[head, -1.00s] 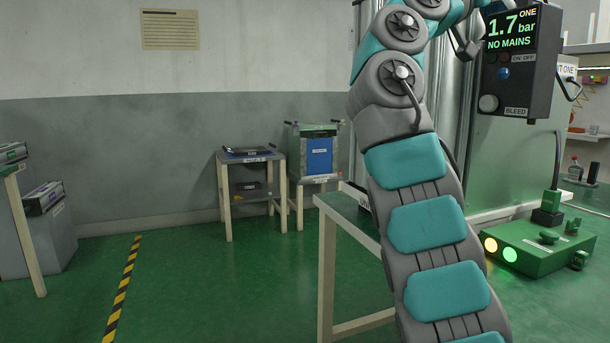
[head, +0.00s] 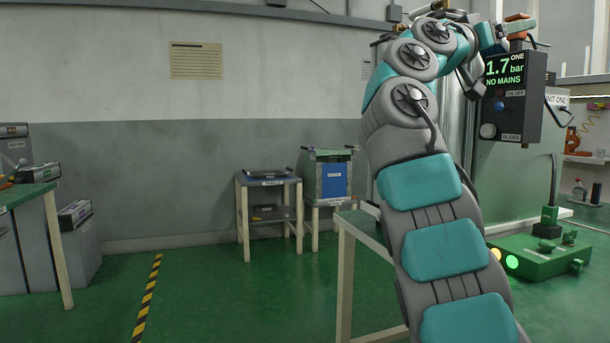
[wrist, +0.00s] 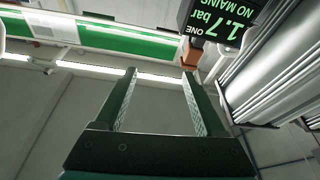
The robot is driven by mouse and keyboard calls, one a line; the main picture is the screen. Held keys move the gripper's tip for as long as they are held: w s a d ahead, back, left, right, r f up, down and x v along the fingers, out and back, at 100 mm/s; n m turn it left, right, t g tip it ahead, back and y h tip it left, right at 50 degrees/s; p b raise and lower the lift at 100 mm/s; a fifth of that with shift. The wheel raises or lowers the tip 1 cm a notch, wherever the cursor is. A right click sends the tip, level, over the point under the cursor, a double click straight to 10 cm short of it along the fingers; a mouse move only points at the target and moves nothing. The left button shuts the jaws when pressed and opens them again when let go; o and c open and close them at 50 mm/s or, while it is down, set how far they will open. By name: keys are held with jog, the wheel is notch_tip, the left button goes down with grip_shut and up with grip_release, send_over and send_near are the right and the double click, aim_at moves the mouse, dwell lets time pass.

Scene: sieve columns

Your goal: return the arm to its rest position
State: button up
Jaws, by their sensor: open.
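My arm rises up the right half of the head view, bent at the top, with its end close to the black control box (head: 513,98). The box display reads "1.7 bar", "ONE" and "NO MAINS". In the wrist view my gripper (wrist: 160,85) has its two fingers spread apart with nothing between them. The control box also shows in the wrist view (wrist: 228,25), upside down, beyond the right finger. In the head view the fingertips cannot be made out clearly.
A green-topped bench (head: 365,235) stands beside my arm. A green unit with lit lamps (head: 540,258) is at the right. Two small stands (head: 268,182) (head: 330,200) are by the back wall. Another table (head: 25,192) is at the left. The floor (head: 220,300) between is clear.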

notch_tip(320, 180, down, 15)
jog(key=w+d+n+y, duration=0.2)
jog(key=n+y, duration=0.3)
jog(key=y, duration=0.1)
jog(key=s+a+f+n+g+y, duration=0.2)
jog(key=s+f, duration=0.2)
jog(key=f, duration=0.7)
jog(key=s+a+f+n+g+y, duration=0.1)
jog(key=s+f+y, duration=0.2)
jog(key=f, duration=0.7)
jog(key=s+a+f+n+g+y, duration=0.1)
jog(key=s+a+f+g+y, duration=0.1)
jog(key=s+a+f, duration=0.4)
jog(key=s+a+f+n+g+y, duration=0.1)
jog(key=s+a+f, duration=0.6)
jog(key=s+f, duration=0.8)
jog(key=s+a+f+n+g+y, duration=0.1)
jog(key=s+a+f+g+y, duration=0.3)
jog(key=s+a+f, duration=0.3)
jog(key=s+f+y, duration=0.1)
jog(key=s+f, duration=0.2)
jog(key=s, duration=0.2)
jog(key=shift+s+a+f+n+y, duration=0.15)
jog(key=shift+s+f+n+y, duration=0.15)
jog(key=shift+f+n, duration=0.1)
